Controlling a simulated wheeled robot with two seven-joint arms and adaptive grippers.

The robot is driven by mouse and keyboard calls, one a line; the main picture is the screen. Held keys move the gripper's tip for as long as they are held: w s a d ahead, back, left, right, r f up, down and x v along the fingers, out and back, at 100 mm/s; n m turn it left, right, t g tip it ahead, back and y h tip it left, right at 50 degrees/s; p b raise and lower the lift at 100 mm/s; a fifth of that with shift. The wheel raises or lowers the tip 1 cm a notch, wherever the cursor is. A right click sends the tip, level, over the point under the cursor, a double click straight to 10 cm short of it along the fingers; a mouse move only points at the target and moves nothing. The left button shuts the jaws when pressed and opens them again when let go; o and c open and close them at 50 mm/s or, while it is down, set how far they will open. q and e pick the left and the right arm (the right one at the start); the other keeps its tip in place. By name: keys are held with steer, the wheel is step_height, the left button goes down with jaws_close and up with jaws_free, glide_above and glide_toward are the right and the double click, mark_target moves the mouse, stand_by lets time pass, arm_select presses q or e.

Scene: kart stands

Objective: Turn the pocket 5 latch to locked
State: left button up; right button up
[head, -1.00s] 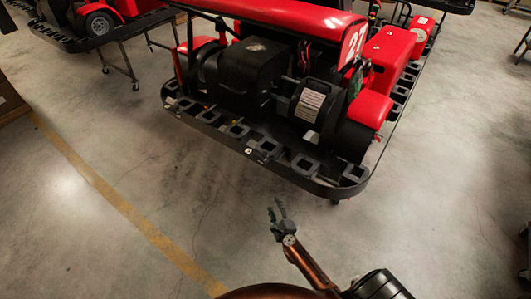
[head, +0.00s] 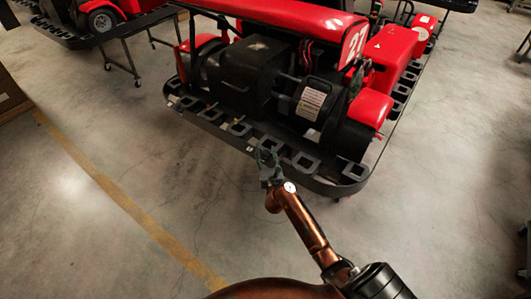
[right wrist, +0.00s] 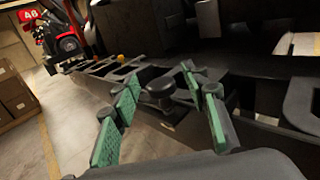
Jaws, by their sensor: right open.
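The red and black kart numbered 27 (head: 285,75) stands ahead, with a row of square pockets along its black rear bumper (head: 238,130). My right gripper (head: 267,152) is at the bumper edge, near the middle-right pockets. In the right wrist view its green-padded fingers (right wrist: 161,73) are spread apart. A dark round-topped knob (right wrist: 160,88) stands between and just beyond the fingers, apart from both pads as far as I can see. No pocket number is readable, so I cannot tell whether this knob is the pocket 5 latch. My left gripper is not in view.
A small orange knob (right wrist: 120,58) sits farther along the bumper. Another red kart (head: 98,20) stands on a wheeled stand at the back left. Cardboard boxes (right wrist: 14,98) are at the left. The concrete floor with a yellow line (head: 120,200) is clear.

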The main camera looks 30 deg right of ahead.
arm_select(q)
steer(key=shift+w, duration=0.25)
arm_select(e)
steer(key=shift+w+d, duration=0.15)
steer(key=shift+w, duration=0.15)
steer(key=shift+c, duration=0.5)
jaws_close()
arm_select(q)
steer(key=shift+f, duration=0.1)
